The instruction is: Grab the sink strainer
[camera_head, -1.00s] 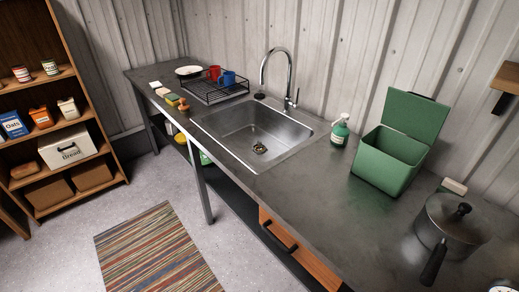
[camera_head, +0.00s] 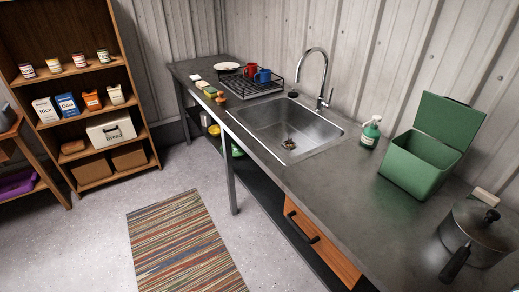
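The steel sink (camera_head: 285,122) is set into the dark counter, left of the middle of its length. In its basin a small round dark and brassy fitting (camera_head: 289,143) sits at the drain; I cannot tell whether this is the strainer or the bare drain. A small black round object (camera_head: 293,94) lies at the back rim of the sink, left of the faucet (camera_head: 324,80); it is too small to identify for sure. Neither of my grippers is in view.
A dish rack (camera_head: 249,85) with red and blue mugs stands left of the sink. A striped rug (camera_head: 183,245) lies on the floor before the counter.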

